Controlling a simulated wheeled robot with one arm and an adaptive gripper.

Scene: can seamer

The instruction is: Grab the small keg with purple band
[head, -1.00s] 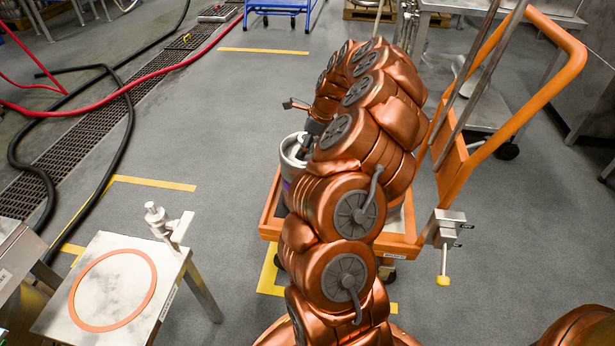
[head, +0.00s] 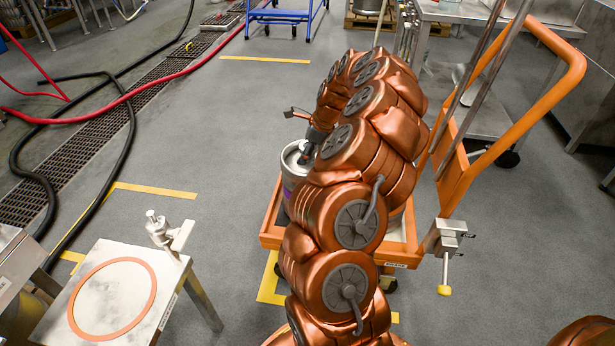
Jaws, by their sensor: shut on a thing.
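The small steel keg (head: 289,163) with a purple band (head: 287,192) stands upright on the orange cart (head: 268,229), left of my arm. My copper arm hides its right side and much of its body. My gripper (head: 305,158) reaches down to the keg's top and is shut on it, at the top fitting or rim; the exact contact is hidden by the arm. The keg seems to rest on the cart deck; I cannot see its bottom clearly.
The cart's orange push handle (head: 572,85) rises at right. A steel table (head: 60,325) with an orange ring stands at lower left. Hoses (head: 130,98) cross the floor drain at left. A blue cart (head: 285,14) stands at the back. The floor between is clear.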

